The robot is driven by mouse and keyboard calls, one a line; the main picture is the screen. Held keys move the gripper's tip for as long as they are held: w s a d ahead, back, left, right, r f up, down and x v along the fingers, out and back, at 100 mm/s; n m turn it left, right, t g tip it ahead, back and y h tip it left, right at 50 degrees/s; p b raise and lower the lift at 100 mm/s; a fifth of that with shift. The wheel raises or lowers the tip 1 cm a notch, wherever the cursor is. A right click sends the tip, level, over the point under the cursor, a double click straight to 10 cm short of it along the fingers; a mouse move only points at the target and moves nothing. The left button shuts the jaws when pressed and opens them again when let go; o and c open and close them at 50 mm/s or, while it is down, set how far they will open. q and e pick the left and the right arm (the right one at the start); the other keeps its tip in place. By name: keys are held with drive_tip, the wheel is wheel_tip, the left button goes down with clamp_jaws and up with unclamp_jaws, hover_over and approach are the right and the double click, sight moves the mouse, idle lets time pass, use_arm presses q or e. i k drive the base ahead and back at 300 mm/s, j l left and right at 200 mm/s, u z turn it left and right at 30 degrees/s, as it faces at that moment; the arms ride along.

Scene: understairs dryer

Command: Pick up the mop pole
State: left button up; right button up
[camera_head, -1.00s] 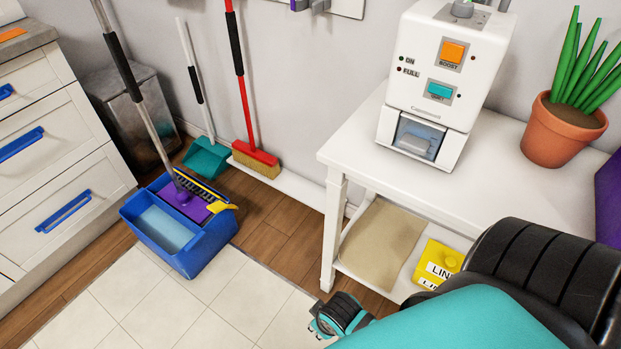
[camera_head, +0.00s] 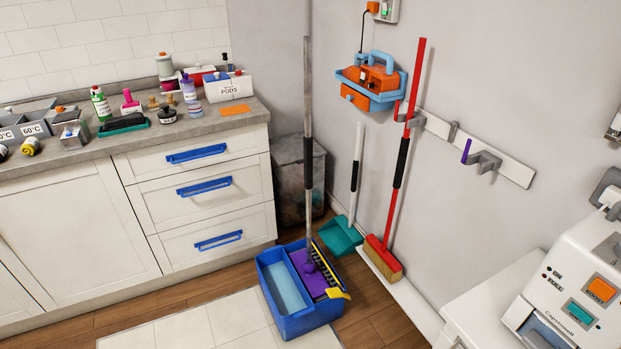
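The mop pole (camera_head: 308,120) is a long grey metal pole with a black grip sleeve. It stands nearly upright in the blue mop bucket (camera_head: 297,325), its purple mop head (camera_head: 318,277) resting in the bucket's right compartment beside a black and yellow wringer. The left compartment holds pale water. The bucket is on the floor in front of the drawers. No gripper touches the pole. Neither of my grippers is in the current view.
A teal dustpan (camera_head: 341,238) and a red broom (camera_head: 400,180) stand just right of the pole against the wall. A worn grey bin (camera_head: 290,170) is behind it. Drawers (camera_head: 215,185) stand left; a white machine (camera_head: 575,290) is at right. Tiled floor (camera_head: 190,332) in front is clear.

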sight(309, 266)
drive_tip(key=i+j, duration=0.2)
drive_tip(key=i+j+z, duration=0.15)
drive_tip(key=j, duration=0.25)
drive_tip(key=i+j, duration=0.2)
drive_tip(key=j, duration=0.15)
drive_tip(key=i+j+z, duration=0.15)
drive_tip(key=j, duration=0.2)
drive_tip(key=i+j, duration=0.2)
drive_tip(key=j, duration=0.15)
drive_tip(key=i+j+z, duration=0.15)
drive_tip(key=j, duration=0.2)
drive_tip(key=i+j, duration=0.15)
drive_tip(key=j, duration=0.2)
drive_tip(key=z, duration=0.05)
